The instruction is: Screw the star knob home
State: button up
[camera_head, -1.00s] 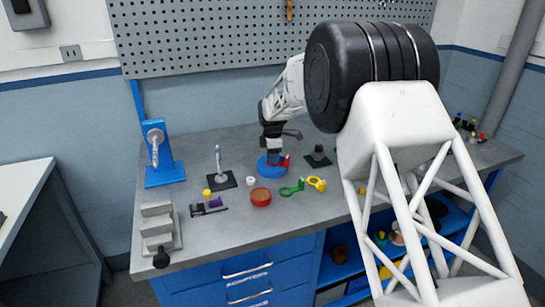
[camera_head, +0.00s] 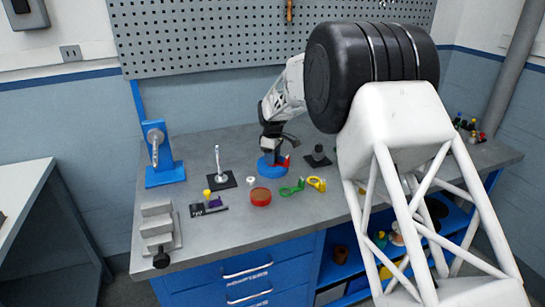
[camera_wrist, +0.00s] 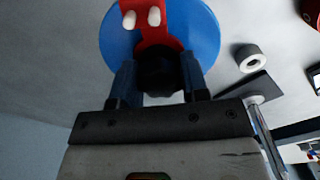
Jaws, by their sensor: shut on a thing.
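The black star knob (camera_wrist: 158,72) is dark and partly hidden between the fingers in the wrist view. My gripper (camera_wrist: 158,80) is shut on it, one finger on each side. Under the knob is a red part (camera_wrist: 150,36) with two pale pegs, on a round blue base (camera_wrist: 205,32). In the head view my gripper (camera_head: 273,155) points down over the blue base (camera_head: 265,173), and the red part (camera_head: 285,162) shows at its right. The knob is hidden there, and its thread and any gap beneath it cannot be seen.
A white ring (camera_head: 250,181), a red dish (camera_head: 261,198), a green part (camera_head: 291,190) and a yellow part (camera_head: 316,184) lie in front. A rod on a black plate (camera_head: 228,182) stands left. A black plate with a post (camera_head: 318,159) stands right.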

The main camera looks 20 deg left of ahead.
jog(key=m, duration=0.4)
jog(key=shift+m, duration=0.3)
jog(key=m, duration=0.4)
jog(key=o, duration=1.2)
jog(key=shift+r, duration=0.1)
jog(key=shift+r, duration=3.75)
jog(key=shift+d, duration=0.1)
